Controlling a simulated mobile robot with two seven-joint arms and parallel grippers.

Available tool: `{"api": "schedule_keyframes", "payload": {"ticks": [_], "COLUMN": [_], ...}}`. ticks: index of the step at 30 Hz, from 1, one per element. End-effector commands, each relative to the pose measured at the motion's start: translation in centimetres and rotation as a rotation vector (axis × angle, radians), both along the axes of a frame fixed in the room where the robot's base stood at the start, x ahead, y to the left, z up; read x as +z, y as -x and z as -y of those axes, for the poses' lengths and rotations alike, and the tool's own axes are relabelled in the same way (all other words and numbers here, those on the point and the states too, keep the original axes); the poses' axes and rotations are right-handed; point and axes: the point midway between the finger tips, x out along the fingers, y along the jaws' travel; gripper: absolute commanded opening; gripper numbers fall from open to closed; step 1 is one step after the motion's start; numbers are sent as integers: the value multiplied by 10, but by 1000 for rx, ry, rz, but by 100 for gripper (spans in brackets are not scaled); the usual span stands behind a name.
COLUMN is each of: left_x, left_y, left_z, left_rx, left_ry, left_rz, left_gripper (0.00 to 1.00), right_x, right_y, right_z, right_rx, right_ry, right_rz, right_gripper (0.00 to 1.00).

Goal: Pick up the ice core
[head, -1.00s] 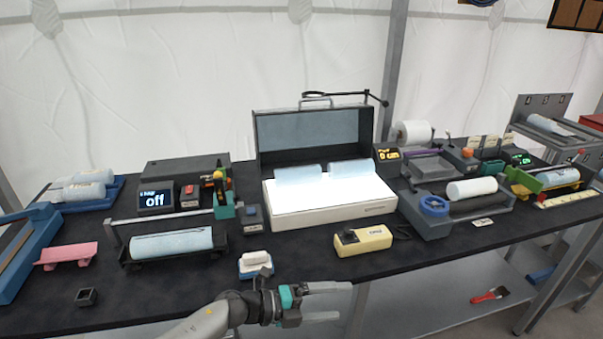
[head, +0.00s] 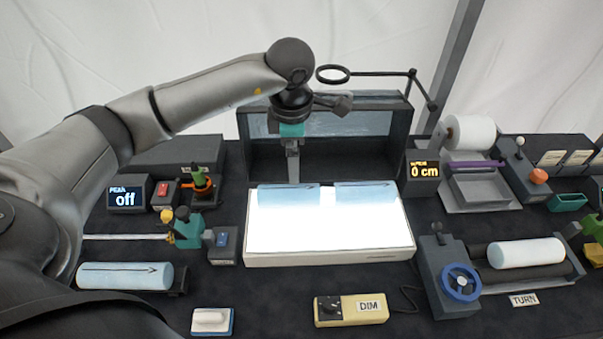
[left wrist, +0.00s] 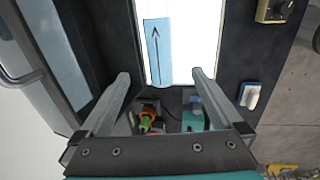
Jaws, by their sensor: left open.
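Two pale blue ice core pieces, a left one (head: 288,195) and a right one (head: 365,192), lie end to end along the back of the glowing light box (head: 330,250). My left gripper (head: 293,168) is above the back of the box, just behind the left piece. In the left wrist view it is open and empty (left wrist: 162,74); a core piece with a black arrow (left wrist: 158,50) shows beyond and between its fingertips, apart from them. Another core (head: 125,275) with an arrow lies in a cradle at left. A paler core (head: 525,253) rests on rollers at right.
The box's raised lid (head: 375,122) stands behind the gripper, with a ring magnifier (head: 333,75) on an arm near it. A beige DIM control (head: 350,309) and a small white block (head: 212,320) sit in front. A blue handwheel (head: 461,281) stands right of the box.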

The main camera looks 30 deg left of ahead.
Motion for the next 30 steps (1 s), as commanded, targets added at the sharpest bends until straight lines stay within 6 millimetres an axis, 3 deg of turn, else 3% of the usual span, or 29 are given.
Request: {"api": "schedule_keyframes", "payload": {"ticks": [12,23,30], "left_x": [-77,-104,-134], "left_y": [-10,-14,-19], "left_z": [-8,-12,-16], "left_rx": [1,2,2], "left_ry": [-7,-6,-5], "left_rz": [-2,-1,-2], "left_gripper": [100,100,100], "right_x": [6,9,13], "right_y": [22,12,12], "right_z": [0,-4,-3], "right_rx": [2,0,-2], "right_ry": [1,-4,-4], "right_rz": [-35,-19,-17], "right_gripper": [99,99,99]}}
